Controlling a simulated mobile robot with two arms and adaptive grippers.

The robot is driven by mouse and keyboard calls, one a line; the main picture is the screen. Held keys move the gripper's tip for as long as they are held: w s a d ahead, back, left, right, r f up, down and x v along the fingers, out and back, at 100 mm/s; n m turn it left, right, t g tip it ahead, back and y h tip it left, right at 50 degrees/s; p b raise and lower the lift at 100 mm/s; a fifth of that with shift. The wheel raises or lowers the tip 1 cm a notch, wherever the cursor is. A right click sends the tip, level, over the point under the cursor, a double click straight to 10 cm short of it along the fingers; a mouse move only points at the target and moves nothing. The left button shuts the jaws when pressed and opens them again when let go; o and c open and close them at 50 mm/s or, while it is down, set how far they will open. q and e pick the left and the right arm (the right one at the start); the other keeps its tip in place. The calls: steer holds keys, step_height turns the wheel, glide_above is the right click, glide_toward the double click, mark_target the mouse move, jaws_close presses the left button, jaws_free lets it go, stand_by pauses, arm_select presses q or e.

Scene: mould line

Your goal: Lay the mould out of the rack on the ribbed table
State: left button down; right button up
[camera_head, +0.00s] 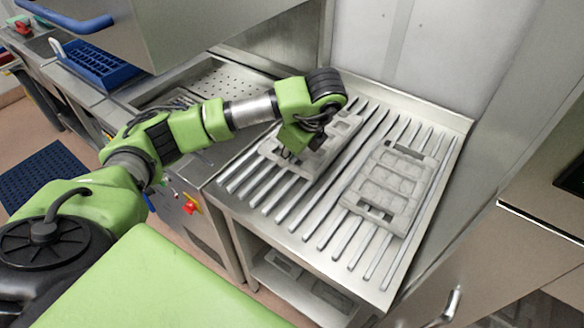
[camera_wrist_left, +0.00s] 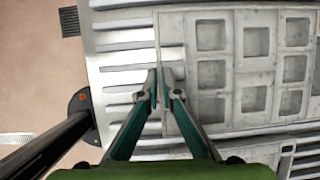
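A pale grey mould (camera_head: 345,128) with square pockets lies flat, or nearly so, over the left ribs of the ribbed steel table (camera_head: 262,198). My left gripper (camera_head: 291,150) is at its near left end, and the arm hides part of it. In the left wrist view the fingers (camera_wrist_left: 160,88) are almost together, one on each side of the edge strip of the mould (camera_wrist_left: 226,105); they appear shut on it. Whether the mould rests fully on the ribs cannot be told. My right gripper is in neither view. No rack can be made out clearly.
A second grey mould (camera_head: 393,183) lies flat on the right ribs, with bare ribs between the two. Grey flat pieces (camera_head: 284,262) lie on the shelf below. A perforated steel sink (camera_head: 215,85) and blue crate (camera_head: 98,62) stand left. Walls close the back.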

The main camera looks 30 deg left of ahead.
mark_target(292, 169)
arm_select(q)
steer(key=shift+w+d+f, duration=0.15)
steer(key=shift+d+f, duration=0.25)
steer(key=shift+f, duration=0.1)
steer(key=f, duration=0.2)
steer(key=f+p, duration=0.1)
steer(key=shift+d+f, duration=0.2)
steer(key=shift+d, duration=0.05)
steer(key=shift+f, duration=0.1)
steer(key=c, duration=2.3)
jaws_free()
steer(key=p+v, duration=0.1)
steer(key=v, duration=0.9)
steer(key=shift+r, duration=0.35)
steer(key=shift+d+r, duration=0.3)
steer(key=shift+r, duration=0.3)
